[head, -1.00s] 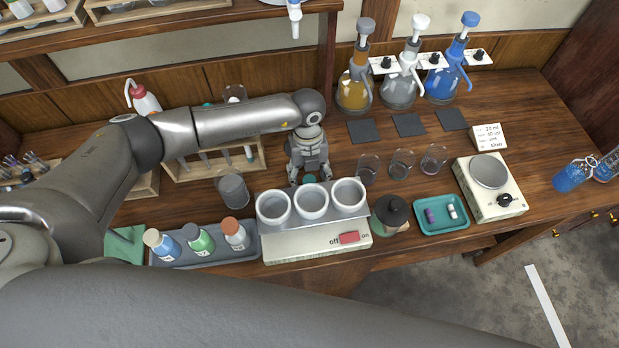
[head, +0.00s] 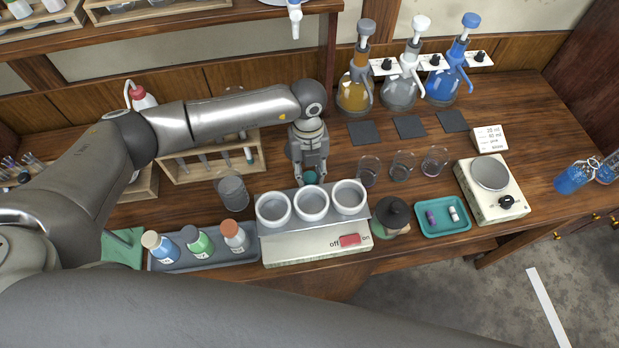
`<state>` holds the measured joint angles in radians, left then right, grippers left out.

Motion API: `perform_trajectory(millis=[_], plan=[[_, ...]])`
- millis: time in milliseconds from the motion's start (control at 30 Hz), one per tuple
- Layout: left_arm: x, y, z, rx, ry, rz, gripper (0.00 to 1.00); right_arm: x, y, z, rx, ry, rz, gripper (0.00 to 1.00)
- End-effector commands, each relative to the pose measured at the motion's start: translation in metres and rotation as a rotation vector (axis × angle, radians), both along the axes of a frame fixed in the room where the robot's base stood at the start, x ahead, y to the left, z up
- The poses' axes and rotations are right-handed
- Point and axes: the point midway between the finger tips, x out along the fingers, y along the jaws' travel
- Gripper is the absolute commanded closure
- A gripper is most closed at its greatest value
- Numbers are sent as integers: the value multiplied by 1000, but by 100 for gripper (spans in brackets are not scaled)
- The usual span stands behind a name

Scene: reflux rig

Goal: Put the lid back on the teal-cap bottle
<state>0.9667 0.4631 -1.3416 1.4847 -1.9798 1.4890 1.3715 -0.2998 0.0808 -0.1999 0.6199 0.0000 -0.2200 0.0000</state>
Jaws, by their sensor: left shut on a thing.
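My left gripper (head: 310,174) points down just behind the heater with the white cups. It is shut on a small teal lid (head: 310,178), which shows between its fingertips. I cannot make out the teal-cap bottle itself; the space right under the lid is hidden by the gripper and the cups, so I cannot tell whether the lid touches anything. My right gripper is not in view.
The three-cup heater (head: 318,243) stands just in front of the gripper. A grey tray (head: 205,260) with capped bottles is to its left, and a glass beaker (head: 232,190) stands behind the tray. Glass beakers (head: 402,165) and a dark-topped jar (head: 396,213) are to the right.

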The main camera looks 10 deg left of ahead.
Motion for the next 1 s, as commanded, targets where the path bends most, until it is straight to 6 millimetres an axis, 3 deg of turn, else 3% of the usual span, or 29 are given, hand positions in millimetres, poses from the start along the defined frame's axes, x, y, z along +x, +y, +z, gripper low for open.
perform_trajectory(millis=[200,400,1000], plan=[[1,0,43,-1,-4,-1,79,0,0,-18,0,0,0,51],[0,0,69,0,-1,1,79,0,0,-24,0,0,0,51],[0,2,76,2,0,-65,79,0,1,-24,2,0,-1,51]])
